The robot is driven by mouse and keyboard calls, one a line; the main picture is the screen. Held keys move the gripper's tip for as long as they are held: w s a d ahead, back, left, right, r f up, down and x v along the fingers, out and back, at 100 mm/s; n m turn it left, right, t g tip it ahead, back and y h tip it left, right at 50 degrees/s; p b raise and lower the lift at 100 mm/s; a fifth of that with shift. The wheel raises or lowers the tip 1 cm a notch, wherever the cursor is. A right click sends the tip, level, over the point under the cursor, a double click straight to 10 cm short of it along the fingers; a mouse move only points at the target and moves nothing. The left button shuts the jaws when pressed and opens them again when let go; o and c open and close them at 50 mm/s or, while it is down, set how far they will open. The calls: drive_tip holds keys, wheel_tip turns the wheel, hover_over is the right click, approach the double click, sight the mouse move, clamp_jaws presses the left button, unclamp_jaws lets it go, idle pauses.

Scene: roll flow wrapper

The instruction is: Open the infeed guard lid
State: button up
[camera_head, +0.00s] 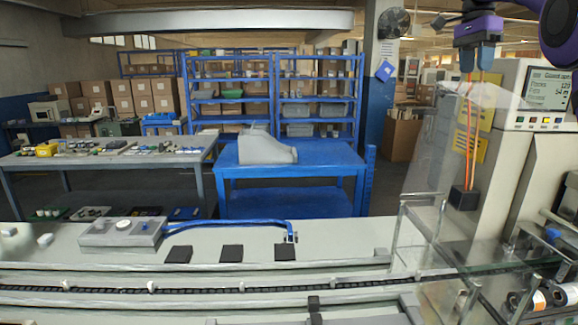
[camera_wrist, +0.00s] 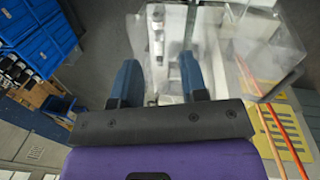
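The infeed guard lid (camera_head: 440,150) is a clear panel at the right in the head view. It stands raised and tilted above the metal-framed clear guard (camera_head: 470,262) over the conveyor's infeed. My gripper (camera_head: 477,70) is purple with blue fingers, pointing down near the lid's upper edge. In the wrist view my gripper (camera_wrist: 160,85) has its two blue fingers well apart, with nothing held between them. Clear panels (camera_wrist: 265,45) show beyond and to the right of the fingers. Whether a finger touches the lid cannot be told.
The wrapper's cream housing with a control screen (camera_head: 547,88) stands right of the lid. Orange cables (camera_head: 471,140) hang beside it to a black block (camera_head: 463,198). The conveyor (camera_head: 200,288) runs across the front. A blue table (camera_head: 290,185) stands behind, with open floor around it.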

drive_tip(key=s+a+f+n+t, duration=0.2)
drive_tip(key=s+a+n, duration=0.2)
drive_tip(key=s, duration=0.6)
drive_tip(key=s+a+f+n+t, duration=0.1)
drive_tip(key=s+a+n+t, duration=0.2)
drive_tip(key=s, duration=0.7)
drive_tip(key=s+a+f+n+t, duration=0.1)
drive_tip(key=s+a+f+n, duration=0.2)
drive_tip(key=s+f, duration=0.5)
drive_tip(key=s+a+f+n+t, duration=0.1)
drive_tip(key=s+a+f+n, duration=0.2)
drive_tip(key=s+f+n, duration=0.2)
drive_tip(key=s+f, duration=0.3)
drive_tip(key=s, duration=0.1)
drive_tip(key=shift+s, duration=0.4)
drive_tip(key=shift+s+f, duration=0.2)
drive_tip(key=shift+f, duration=0.2)
drive_tip(key=c, duration=0.7)
clamp_jaws()
